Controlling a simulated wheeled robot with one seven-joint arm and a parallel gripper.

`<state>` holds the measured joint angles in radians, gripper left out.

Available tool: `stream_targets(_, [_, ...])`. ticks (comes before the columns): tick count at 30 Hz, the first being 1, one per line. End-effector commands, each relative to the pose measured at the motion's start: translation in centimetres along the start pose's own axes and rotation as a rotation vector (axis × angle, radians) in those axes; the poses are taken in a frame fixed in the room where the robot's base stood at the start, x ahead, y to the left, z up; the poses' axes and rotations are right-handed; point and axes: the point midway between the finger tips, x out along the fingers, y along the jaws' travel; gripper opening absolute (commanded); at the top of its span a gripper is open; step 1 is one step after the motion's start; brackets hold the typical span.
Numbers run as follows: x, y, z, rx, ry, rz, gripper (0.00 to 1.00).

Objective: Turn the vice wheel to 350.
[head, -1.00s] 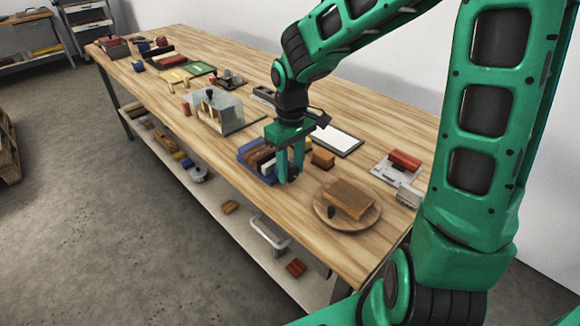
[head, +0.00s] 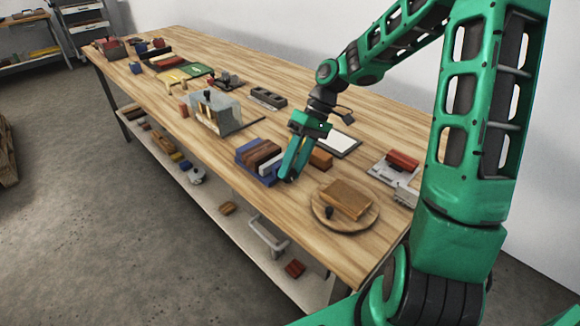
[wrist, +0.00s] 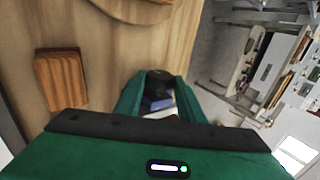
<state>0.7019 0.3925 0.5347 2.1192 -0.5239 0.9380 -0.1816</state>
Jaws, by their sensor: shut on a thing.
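The blue vice (head: 243,160) stands near the front edge of the bench, with brown and pale blocks between its sides. My gripper (head: 289,175) is at its right end, tilted, with the fingers reaching down to the left. The fingers are shut on a dark rounded part, which I take to be the vice wheel (wrist: 156,83). In the wrist view it sits between the green fingertips, with blue and pale parts of the vice just beyond. The fingers cover much of the wheel, and no scale or number on it is readable.
A round wooden board (head: 357,221) with a wooden block (head: 346,199) and a small dark knob lies to the right. An orange-brown block (head: 321,159) stands close behind my gripper. A clear-sided box (head: 214,112) is to the left.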

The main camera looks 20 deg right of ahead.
Motion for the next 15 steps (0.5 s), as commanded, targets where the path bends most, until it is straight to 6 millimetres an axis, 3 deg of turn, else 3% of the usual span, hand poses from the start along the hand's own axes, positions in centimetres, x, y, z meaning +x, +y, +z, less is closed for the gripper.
stream_targets(15, [-0.15, 0.59, -0.05, 0.008, 0.005, -0.099, 0.13])
